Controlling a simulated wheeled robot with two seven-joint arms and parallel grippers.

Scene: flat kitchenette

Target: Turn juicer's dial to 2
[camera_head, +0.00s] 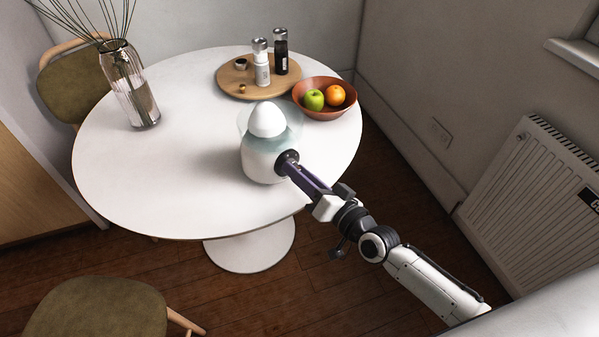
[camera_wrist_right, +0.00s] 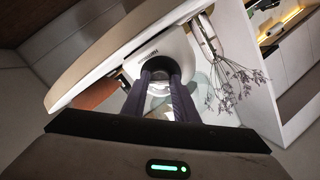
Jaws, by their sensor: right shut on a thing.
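The white juicer (camera_head: 262,160) stands upright on the round white table (camera_head: 185,150), with a pale glassy bowl and a white cone on top. Its body also shows in the right wrist view (camera_wrist_right: 150,52). The dark dial (camera_head: 284,158) is on the juicer's side facing my right arm. My right gripper (camera_head: 291,166) is at the juicer's side, shut on the dial. In the right wrist view its two dark fingers (camera_wrist_right: 166,80) reach to the dark round dial (camera_wrist_right: 159,66). The fingers hide much of the dial, and I cannot read its setting. My left gripper is not in view.
A terracotta bowl (camera_head: 345,106) with a green apple and an orange is behind the juicer, next to a wooden board (camera_head: 235,80) with shakers. A glass vase (camera_head: 133,90) stands at the left. The table's left and front are clear.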

